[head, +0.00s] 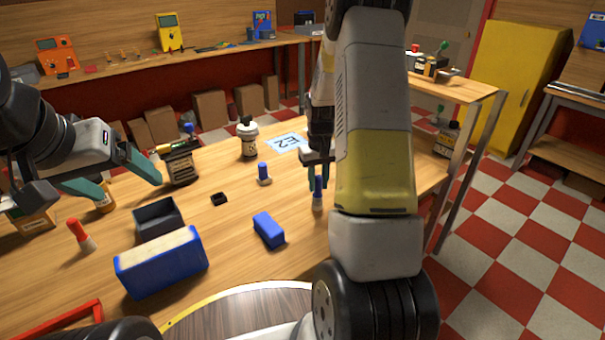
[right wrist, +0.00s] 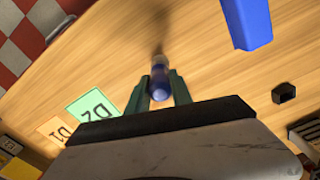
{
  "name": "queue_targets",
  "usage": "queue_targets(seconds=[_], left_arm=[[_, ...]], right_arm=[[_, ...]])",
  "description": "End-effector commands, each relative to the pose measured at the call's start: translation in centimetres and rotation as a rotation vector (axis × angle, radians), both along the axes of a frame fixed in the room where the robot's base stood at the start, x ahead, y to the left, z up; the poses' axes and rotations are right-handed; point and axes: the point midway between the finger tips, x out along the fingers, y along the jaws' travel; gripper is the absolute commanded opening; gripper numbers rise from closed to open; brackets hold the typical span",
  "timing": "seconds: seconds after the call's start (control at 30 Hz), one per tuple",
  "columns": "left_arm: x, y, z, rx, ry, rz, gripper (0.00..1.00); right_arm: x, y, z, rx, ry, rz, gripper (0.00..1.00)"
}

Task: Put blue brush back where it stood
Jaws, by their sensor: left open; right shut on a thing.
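A blue brush (head: 318,193) with a pale lower end is upright between the teal fingers of my right gripper (head: 317,178), which is shut on it. In the right wrist view the brush (right wrist: 160,80) is between the fingertips (right wrist: 160,92). I cannot tell whether its lower end touches the table. Another blue-topped piece (head: 264,174) with a pale base stands on the table to the left. My left gripper (head: 130,188) is open and empty over the table's left part. My right arm hides part of the table.
A blue block (head: 268,230), a small black piece (head: 219,199), a dark open box (head: 158,218), a blue box (head: 160,263) and a red-topped piece (head: 81,235) are on the table. An E2 card (head: 288,142) and a white bottle (head: 248,138) are farther back. The right wrist view shows a D2 card (right wrist: 93,110).

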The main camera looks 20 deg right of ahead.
Motion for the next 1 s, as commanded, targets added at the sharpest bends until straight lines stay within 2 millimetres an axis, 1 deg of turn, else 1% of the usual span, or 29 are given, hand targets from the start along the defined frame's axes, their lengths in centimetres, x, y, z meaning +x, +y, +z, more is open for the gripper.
queue_targets(seconds=[0.03, 0.1, 0.47, 0.5, 0.57, 0.6, 0.87, 1.0], left_arm=[[0.0, 0.0, 0.0, 0.0, 0.0, 0.0, 0.81], [0.0, 0.0, 0.0, 0.0, 0.0, 0.0, 0.81], [0.0, 0.0, 0.0, 0.0, 0.0, 0.0, 0.81], [0.0, 0.0, 0.0, 0.0, 0.0, 0.0, 0.81], [0.0, 0.0, 0.0, 0.0, 0.0, 0.0, 0.81], [0.0, 0.0, 0.0, 0.0, 0.0, 0.0, 0.81], [0.0, 0.0, 0.0, 0.0, 0.0, 0.0, 0.81], [0.0, 0.0, 0.0, 0.0, 0.0, 0.0, 0.81]], right_arm=[[-0.1, 0.0, -0.9, 0.0, 0.003, 0.0, 0.0], [-0.1, 0.0, -1.5, 0.0, 0.002, 0.0, 0.0], [0.0, 0.0, -1.9, 0.0, 0.0, 0.0, 0.0], [0.0, 0.0, -1.8, 0.0, -0.001, 0.0, 0.34], [0.0, 0.0, -1.8, 0.0, -0.001, 0.0, 0.46], [0.0, 0.0, -1.8, 0.0, -0.001, 0.0, 0.48], [0.0, 0.0, -1.8, 0.0, -0.001, 0.0, 0.48], [0.1, 0.0, -1.0, 0.0, -0.002, 0.0, 0.48]])
